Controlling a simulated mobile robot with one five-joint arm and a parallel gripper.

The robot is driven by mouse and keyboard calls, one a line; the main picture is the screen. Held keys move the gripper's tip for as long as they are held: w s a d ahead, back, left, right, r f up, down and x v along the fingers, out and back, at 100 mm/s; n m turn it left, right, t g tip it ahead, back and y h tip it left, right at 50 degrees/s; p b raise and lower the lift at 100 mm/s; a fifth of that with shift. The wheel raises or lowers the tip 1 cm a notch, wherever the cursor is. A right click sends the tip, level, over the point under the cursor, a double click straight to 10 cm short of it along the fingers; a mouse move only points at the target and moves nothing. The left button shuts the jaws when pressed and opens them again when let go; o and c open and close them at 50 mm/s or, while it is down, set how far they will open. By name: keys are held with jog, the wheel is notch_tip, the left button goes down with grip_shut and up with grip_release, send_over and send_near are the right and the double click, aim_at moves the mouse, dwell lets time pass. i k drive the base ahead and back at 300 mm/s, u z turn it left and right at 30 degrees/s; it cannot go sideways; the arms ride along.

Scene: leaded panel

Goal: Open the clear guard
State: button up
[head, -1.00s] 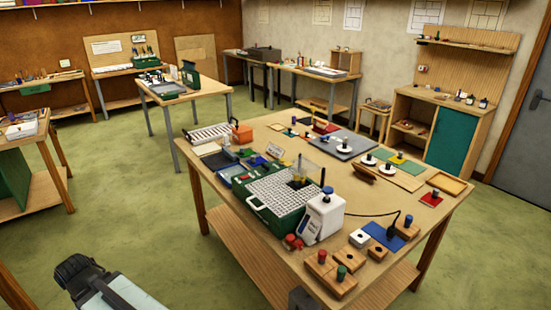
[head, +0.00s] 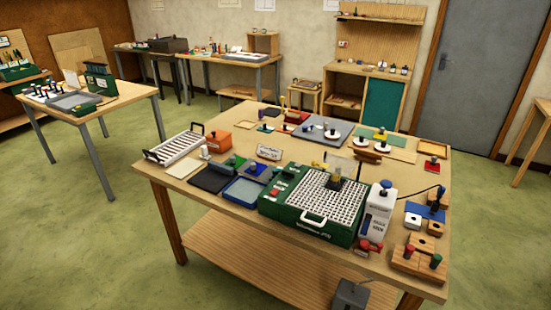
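The green machine (head: 300,232) with a white grid top (head: 322,200) and a white front handle stands near the front of the wooden table. A clear, see-through panel (head: 343,167), which looks like the clear guard, stands at the back of the grid around a dark post with a yellowish top. It is small and faint here, so I cannot tell its exact tilt or hinge side. My gripper is not in view.
A white unit with a blue knob (head: 378,215) stands close against the machine's right side. Wooden blocks with red and green knobs (head: 420,262) sit at the table's front right corner. A blue tray (head: 244,191) and a white rack (head: 180,147) lie to the left. Green floor in front is clear.

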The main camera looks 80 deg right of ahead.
aim_at(315, 163)
jog(key=z, duration=0.05)
jog(key=i, duration=0.95)
jog(key=z, duration=3.55)
